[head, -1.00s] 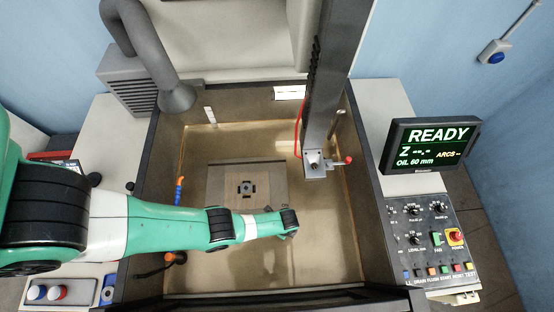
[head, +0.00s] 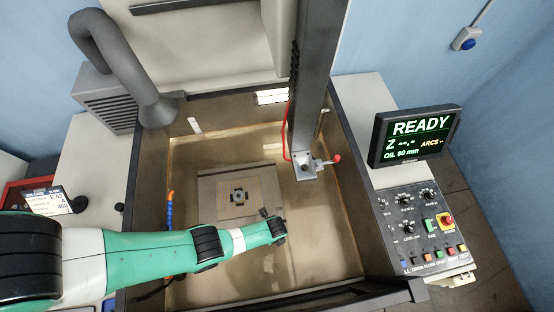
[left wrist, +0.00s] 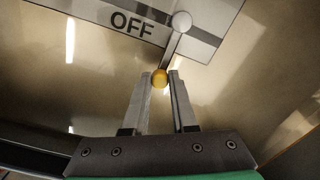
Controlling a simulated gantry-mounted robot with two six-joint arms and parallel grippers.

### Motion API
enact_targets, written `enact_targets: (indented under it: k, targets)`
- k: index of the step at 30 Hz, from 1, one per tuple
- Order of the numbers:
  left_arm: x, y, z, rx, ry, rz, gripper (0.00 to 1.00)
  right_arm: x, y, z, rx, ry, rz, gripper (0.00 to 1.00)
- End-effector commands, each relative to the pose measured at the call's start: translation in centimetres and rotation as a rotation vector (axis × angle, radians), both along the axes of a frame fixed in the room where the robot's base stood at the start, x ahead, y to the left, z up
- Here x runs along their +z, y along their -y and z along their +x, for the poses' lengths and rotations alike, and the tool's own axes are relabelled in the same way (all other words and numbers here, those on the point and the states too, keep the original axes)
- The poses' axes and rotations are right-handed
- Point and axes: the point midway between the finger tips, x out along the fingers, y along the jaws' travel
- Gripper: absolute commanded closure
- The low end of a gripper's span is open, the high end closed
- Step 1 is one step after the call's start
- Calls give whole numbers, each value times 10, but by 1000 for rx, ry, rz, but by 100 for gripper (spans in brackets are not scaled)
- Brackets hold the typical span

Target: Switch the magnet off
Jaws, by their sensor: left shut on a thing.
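The magnet chuck (head: 210,188), a grey plate with a yellow-lined top and a dark cross-shaped piece, lies in the tank. Its edge with the word OFF (left wrist: 132,24) shows in the left wrist view. A lever (left wrist: 171,50) runs from a pale round pivot (left wrist: 182,21) on that edge to a yellow ball knob (left wrist: 160,77). My left gripper (left wrist: 160,80) is shut on the yellow knob, one finger on each side. In the head view my left gripper (head: 266,213) is at the chuck's near right corner. My right gripper is not in view.
The tank wall (head: 345,165) surrounds the chuck. The machine's vertical head (head: 310,90) with a red-knobbed lever (head: 336,158) hangs behind and to the right. An orange-tipped blue hose (head: 169,210) stands left. A READY monitor (head: 415,135) and control panel (head: 425,230) are outside, right.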

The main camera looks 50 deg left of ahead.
Motion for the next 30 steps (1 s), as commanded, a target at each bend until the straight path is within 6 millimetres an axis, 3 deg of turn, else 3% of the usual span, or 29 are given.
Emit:
enact_targets:
  k: [5, 6, 11, 21, 28, 30]
  targets:
    - [1, 1, 1, 1, 1, -1, 100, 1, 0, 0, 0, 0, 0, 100]
    - [1, 1, 1, 1, 1, -1, 71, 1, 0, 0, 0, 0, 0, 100]
    - [1, 0, 0, 1, 0, -1, 44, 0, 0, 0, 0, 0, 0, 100]
    - [4, 0, 0, 2, -1, 0, 44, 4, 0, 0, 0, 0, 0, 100]
    - [37, 0, -1, 3, -2, 0, 44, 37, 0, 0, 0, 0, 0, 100]
    - [45, 9, 4, -27, -1, -1, 44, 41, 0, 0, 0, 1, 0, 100]
